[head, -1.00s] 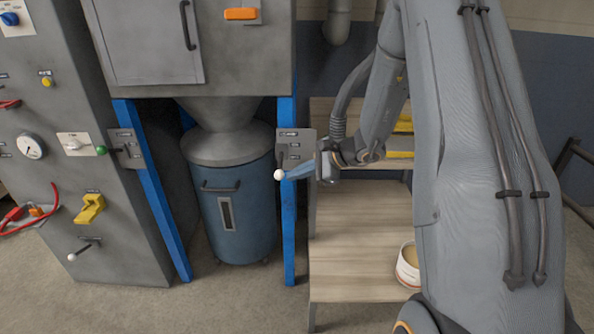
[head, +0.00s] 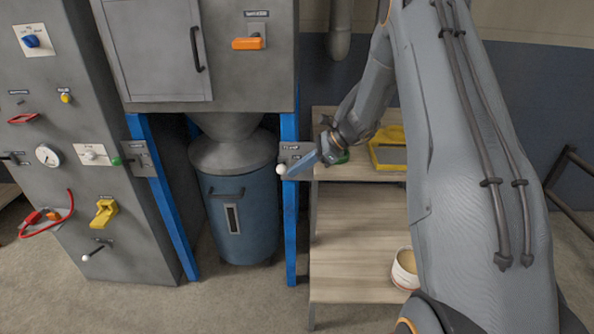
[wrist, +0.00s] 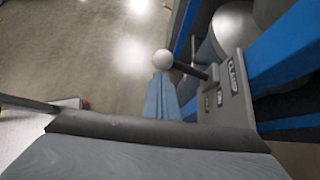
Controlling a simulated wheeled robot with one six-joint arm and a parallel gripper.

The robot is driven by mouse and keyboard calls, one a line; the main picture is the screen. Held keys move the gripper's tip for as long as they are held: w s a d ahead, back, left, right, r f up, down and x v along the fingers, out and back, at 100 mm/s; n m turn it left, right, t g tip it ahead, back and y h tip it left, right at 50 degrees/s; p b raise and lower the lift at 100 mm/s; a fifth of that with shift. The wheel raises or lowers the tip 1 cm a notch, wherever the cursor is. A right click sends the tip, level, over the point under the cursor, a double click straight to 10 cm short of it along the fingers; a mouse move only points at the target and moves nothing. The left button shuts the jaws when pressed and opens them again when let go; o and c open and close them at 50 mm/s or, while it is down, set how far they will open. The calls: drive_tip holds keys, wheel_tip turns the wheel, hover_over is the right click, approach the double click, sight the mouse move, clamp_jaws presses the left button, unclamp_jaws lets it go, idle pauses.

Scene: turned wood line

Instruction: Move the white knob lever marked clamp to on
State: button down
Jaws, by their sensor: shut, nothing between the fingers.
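The clamp lever has a white ball knob (head: 281,169) and sits on a grey plate (head: 296,150) on the blue post right of the drum. In the wrist view, the white knob (wrist: 163,59) ends a dark rod that sticks out from the plate (wrist: 229,92) labelled clamp. My gripper (head: 293,167) is shut and empty, its blue fingers reaching down-left to the knob. In the wrist view, the fingertips (wrist: 161,78) lie right at the knob; contact cannot be told for sure. The fingers cover part of the plate in the head view.
A blue-grey drum (head: 240,220) stands left of the post. A wooden shelf (head: 355,215) to the right holds a yellow tray (head: 390,155) and a white tub (head: 405,270). A grey control panel (head: 75,120) with other levers stands at far left.

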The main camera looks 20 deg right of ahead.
drive_tip(key=shift+r+p, duration=0.45)
drive_tip(key=shift+r, duration=0.3)
drive_tip(key=s+d+r+b, duration=0.2)
drive_tip(key=d+r+b, duration=0.1)
drive_tip(key=d, duration=0.7)
drive_tip(key=shift+s+d+r, duration=0.25)
drive_tip(key=shift+d+r, duration=0.1)
drive_tip(key=shift+r, duration=0.25)
